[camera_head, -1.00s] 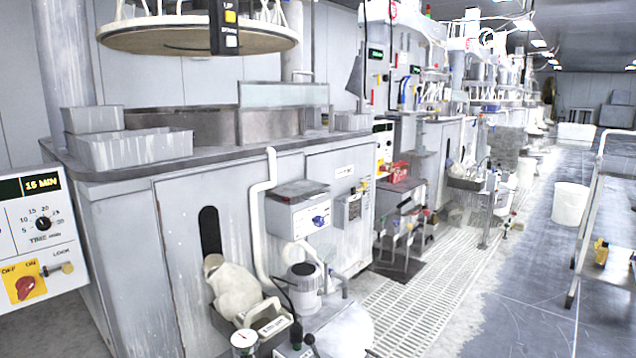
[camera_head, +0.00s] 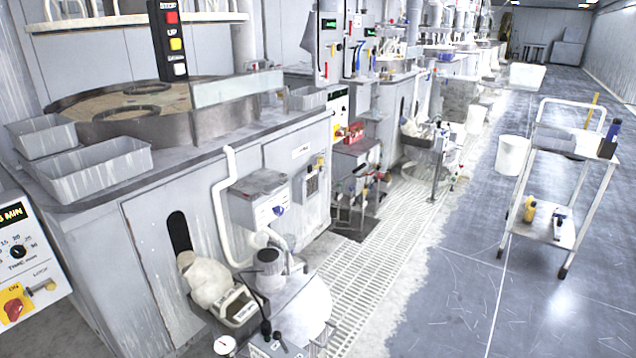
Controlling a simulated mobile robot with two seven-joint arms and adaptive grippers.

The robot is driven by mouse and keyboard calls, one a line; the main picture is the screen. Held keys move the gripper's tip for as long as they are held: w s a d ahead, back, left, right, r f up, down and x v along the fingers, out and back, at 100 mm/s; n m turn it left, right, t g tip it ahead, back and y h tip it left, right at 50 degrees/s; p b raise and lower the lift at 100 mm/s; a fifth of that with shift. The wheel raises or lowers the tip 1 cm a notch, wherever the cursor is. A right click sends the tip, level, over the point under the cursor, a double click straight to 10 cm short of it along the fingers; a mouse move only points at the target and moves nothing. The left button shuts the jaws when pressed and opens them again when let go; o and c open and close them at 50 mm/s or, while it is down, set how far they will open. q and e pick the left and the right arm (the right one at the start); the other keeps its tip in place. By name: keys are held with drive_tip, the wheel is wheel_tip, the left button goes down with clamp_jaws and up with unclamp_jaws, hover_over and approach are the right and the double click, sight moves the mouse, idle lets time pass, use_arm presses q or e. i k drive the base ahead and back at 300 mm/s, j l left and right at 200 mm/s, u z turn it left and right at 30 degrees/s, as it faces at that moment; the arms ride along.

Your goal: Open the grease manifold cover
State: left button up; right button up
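No label naming the grease manifold is readable, so I cannot tell for sure which part is its cover. A pale box (camera_head: 257,208) with a grey top (camera_head: 260,182) and a blue mark on its front is fixed to the side of the near machine. Its top looks shut. A smaller grey box (camera_head: 312,180) with a panel of small marks is fixed to the right of it. Neither of my grippers is in view.
The near machine (camera_head: 150,245) fills the left. A pump-like pot (camera_head: 268,268) and a tray with a whitish sack (camera_head: 208,280) stand before it. A white grating (camera_head: 375,265) runs alongside. A cart (camera_head: 545,235) stands right; the floor between is largely clear.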

sight(258, 184)
drive_tip(key=l+z, duration=0.25)
drive_tip(key=z, duration=0.15)
drive_tip(key=l+z, duration=0.55)
drive_tip(key=z, duration=0.2)
drive_tip(key=i+l, duration=0.6)
drive_tip(key=i, duration=0.2)
drive_tip(key=i+l+u, duration=0.1)
drive_tip(key=i+l, duration=0.5)
drive_tip(key=i, duration=0.15)
drive_tip(key=i+j+u, duration=0.15)
drive_tip(key=i+u, duration=0.25)
drive_tip(key=i, duration=0.2)
drive_tip(key=i+u, duration=0.4)
drive_tip(key=i, duration=0.2)
drive_tip(key=i+l+u, duration=0.2)
drive_tip(key=i+u, duration=0.2)
drive_tip(key=i, duration=0.2)
drive_tip(key=i+u, duration=0.45)
drive_tip(key=i+l+u, duration=0.1)
drive_tip(key=i+u, duration=0.35)
drive_tip(key=i+l+u, duration=0.25)
drive_tip(key=u, duration=0.2)
drive_tip(key=i+l+u, duration=0.45)
